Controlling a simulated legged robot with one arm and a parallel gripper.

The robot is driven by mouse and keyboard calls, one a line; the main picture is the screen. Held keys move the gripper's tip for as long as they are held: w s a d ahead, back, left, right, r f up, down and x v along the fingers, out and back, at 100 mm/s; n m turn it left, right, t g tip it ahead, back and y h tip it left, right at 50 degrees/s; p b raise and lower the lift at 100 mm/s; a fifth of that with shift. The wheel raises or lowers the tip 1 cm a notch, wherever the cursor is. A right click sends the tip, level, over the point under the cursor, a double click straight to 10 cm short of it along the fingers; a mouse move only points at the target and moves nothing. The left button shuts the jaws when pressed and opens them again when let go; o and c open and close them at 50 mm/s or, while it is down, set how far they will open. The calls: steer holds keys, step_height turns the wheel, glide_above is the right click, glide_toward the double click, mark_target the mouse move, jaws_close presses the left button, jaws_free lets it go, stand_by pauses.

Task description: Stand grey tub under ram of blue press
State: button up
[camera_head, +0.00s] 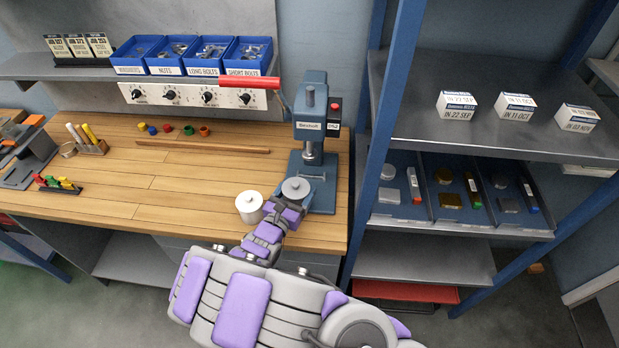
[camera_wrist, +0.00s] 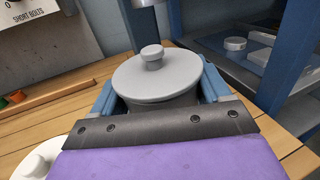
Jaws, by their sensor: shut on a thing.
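The grey tub (camera_head: 295,187), round with a knobbed lid, is upright between the fingers of my gripper (camera_head: 291,200). In the wrist view the grey tub (camera_wrist: 158,78) fills the middle, and the blue fingers of my gripper (camera_wrist: 158,95) close on its sides. Its lower part is hidden by my gripper. The blue press (camera_head: 309,118) stands just behind it, with its metal ram (camera_head: 312,152) over the press base (camera_head: 322,190). The tub is at the front left of that base, in front of the ram. I cannot tell whether its bottom touches anything.
A white lidded tub (camera_head: 249,206) stands close to the left of my gripper on the wooden bench (camera_head: 180,200). The press's red-handled lever (camera_head: 248,83) reaches left. A blue shelf post (camera_head: 385,120) rises right of the press. The bench's middle is clear.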

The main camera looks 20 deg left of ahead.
mark_target(311, 176)
steer(key=w, duration=0.5)
steer(key=w+b, duration=0.1)
steer(key=w, duration=0.1)
steer(key=shift+w+d, duration=0.25)
steer(key=shift+d, duration=0.1)
steer(key=shift+w+a, duration=0.3)
steer(key=shift+w, duration=0.2)
steer(key=shift+w+d, duration=0.2)
steer(key=shift+w, duration=0.35)
steer(key=f, duration=0.2)
steer(key=f+b, duration=0.1)
steer(key=shift+s+d, duration=0.1)
steer(key=shift+d, duration=0.15)
steer(key=shift+f, duration=0.2)
steer(key=shift+a, duration=0.2)
steer(key=shift+a, duration=0.1)
steer(key=o, duration=1.3)
